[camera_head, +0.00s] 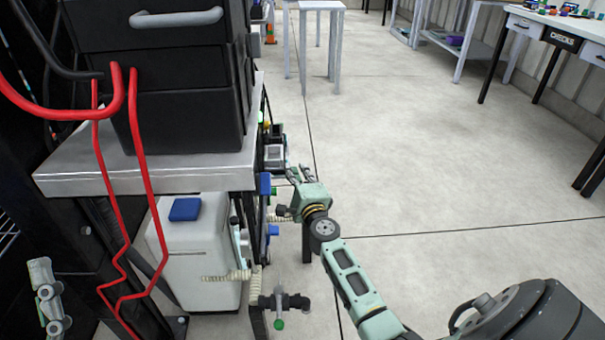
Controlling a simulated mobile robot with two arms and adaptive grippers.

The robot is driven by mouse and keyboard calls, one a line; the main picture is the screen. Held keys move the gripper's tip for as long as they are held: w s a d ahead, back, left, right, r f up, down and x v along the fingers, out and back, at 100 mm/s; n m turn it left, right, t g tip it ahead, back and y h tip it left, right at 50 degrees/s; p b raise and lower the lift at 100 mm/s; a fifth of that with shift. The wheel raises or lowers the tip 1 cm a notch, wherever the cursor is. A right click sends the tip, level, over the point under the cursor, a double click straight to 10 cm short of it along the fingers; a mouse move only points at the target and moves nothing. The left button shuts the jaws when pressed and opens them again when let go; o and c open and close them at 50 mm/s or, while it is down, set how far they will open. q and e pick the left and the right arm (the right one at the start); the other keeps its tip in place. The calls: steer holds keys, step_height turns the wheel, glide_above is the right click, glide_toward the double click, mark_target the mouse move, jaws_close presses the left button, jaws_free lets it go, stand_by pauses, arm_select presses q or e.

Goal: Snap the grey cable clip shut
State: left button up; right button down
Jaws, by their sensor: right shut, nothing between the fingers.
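My right gripper (294,174) reaches forward to the side of the black rack beside the metal-topped bench. Its fingers are shut and hold nothing. Fingertips are close to a small grey and black device (274,156) on the rack's side; I cannot tell whether they touch it. I cannot make out the grey cable clip at this distance, nor whether it is open or shut.
A black drawer cabinet (158,62) stands on the metal bench top (70,175). Red hoses (143,150) hang in front. A white container with a blue cap (185,208) is underneath. Ribbed hoses and a black valve fitting (284,301) stick out low.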

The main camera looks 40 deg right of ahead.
stand_by(0.3)
arm_select(q)
steer(key=w+f+g+y+p, duration=0.1)
steer(key=w+f+g+p, duration=0.1)
steer(key=w+f+g, duration=0.3)
steer(key=w+f+g+y+p, duration=0.1)
steer(key=f+g+y, duration=0.1)
steer(key=f, duration=0.5)
steer(key=s+a+f+g+y+p, duration=0.1)
steer(key=s+f+g, duration=0.2)
steer(key=f, duration=0.4)
steer(key=s+a+f+g+y+p, duration=0.1)
steer(key=s+a+f+g+p, duration=0.1)
steer(key=f+g, duration=0.4)
steer(key=shift+s+a+f+n+y, duration=0.3)
steer(key=shift+s+f, duration=0.4)
arm_select(e)
steer(key=r+n, duration=0.1)
steer(key=a+r+n, duration=0.1)
steer(key=shift+w+a+n+y, duration=0.15)
steer(key=shift+w+n+y, duration=0.15)
steer(key=shift+w+n, duration=0.1)
